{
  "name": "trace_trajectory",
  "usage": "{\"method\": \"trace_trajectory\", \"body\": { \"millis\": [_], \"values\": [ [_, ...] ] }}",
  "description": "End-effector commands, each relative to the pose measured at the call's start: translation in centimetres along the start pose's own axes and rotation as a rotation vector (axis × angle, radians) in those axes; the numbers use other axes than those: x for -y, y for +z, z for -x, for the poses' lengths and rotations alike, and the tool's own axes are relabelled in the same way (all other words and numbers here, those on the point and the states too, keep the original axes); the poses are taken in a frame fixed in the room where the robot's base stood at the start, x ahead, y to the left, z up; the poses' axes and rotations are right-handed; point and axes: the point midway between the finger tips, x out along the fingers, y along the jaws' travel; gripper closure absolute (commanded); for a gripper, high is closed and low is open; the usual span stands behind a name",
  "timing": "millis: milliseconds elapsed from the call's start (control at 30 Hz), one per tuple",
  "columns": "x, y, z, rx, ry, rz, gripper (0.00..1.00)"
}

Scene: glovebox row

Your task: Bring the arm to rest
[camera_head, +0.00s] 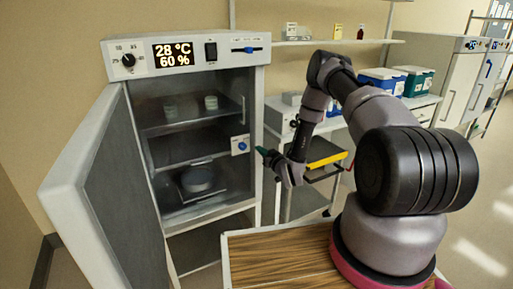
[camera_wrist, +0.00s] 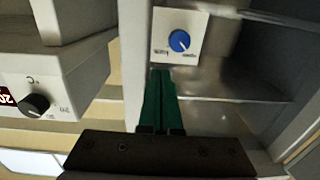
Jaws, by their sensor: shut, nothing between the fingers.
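My gripper (camera_head: 264,152) is shut and empty, raised in front of the right edge of an open incubator cabinet (camera_head: 256,110). In the wrist view its green fingers (camera_wrist: 161,100) lie together, pointing toward a small white plate with a blue knob (camera_wrist: 179,41). That blue knob also shows in the head view (camera_head: 241,145), just left of the fingertips. I cannot tell whether the fingers touch the plate. My arm is bent, reaching from the lower right up and then down to the gripper.
The cabinet door (camera_head: 105,190) stands wide open at left. A cart with a yellow-edged tray (camera_head: 322,155) stands behind my gripper. Blue (camera_head: 381,80) and green (camera_head: 415,80) boxes are at back right.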

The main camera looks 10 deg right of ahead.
Motion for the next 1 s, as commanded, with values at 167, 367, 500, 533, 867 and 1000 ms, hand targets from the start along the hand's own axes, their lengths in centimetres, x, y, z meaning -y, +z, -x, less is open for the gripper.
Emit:
{"method": "trace_trajectory", "body": {
  "millis": [167, 367, 500, 533, 867, 1000],
  "values": [
    [0.0, 0.1, 2.7, 0.003, 0.002, -0.003, 1.00],
    [-0.3, -0.8, 3.3, 0.009, 0.004, 0.001, 1.00],
    [-2.0, -4.3, 1.7, 0.060, 0.025, 0.007, 1.00],
    [-2.5, -5.4, 1.3, 0.078, 0.032, 0.008, 1.00],
    [-6.4, -18.8, 0.4, 0.290, 0.147, -0.010, 1.00],
    [-7.0, -24.4, 2.2, 0.373, 0.204, -0.034, 1.00]
  ]
}}
